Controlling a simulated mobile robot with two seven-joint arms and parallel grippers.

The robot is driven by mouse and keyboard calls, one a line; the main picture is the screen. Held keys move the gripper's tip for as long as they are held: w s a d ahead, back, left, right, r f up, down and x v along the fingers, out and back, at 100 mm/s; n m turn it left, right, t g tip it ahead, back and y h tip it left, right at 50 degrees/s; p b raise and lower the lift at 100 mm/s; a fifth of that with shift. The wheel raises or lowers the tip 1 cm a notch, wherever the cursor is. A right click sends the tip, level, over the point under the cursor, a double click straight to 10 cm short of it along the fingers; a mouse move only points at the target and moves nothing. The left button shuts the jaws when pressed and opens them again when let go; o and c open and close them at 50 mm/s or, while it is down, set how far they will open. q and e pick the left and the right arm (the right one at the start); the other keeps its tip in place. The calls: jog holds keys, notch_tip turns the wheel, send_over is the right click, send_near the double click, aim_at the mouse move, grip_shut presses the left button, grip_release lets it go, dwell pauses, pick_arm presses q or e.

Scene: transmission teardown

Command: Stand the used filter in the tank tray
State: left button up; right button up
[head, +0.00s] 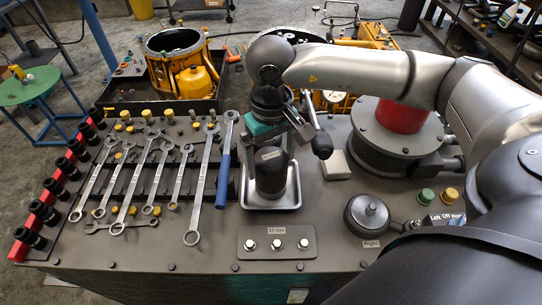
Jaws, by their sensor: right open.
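A dark cylinder with a small label, which looks like the used filter (270,178), stands upright in the shallow pale metal tray (287,203) on the bench top. My right gripper (272,143) is directly above it, pointing down, with a teal band just over the filter's top. The gripper is open; its fingers are partly hidden, and I cannot tell whether they touch the filter. My left gripper is not in view.
Several wrenches (150,170) and a blue-handled tool (224,165) lie left of the tray. A round capped fitting (369,213) and a red-and-grey column (399,135) stand to the right. A black tray (112,94) with a yellow canister (197,83) is behind.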

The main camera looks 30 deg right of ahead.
notch_tip(320, 180, up, 12)
jog(key=p, duration=0.1)
jog(key=shift+a+f, duration=0.1)
dwell(0.7)
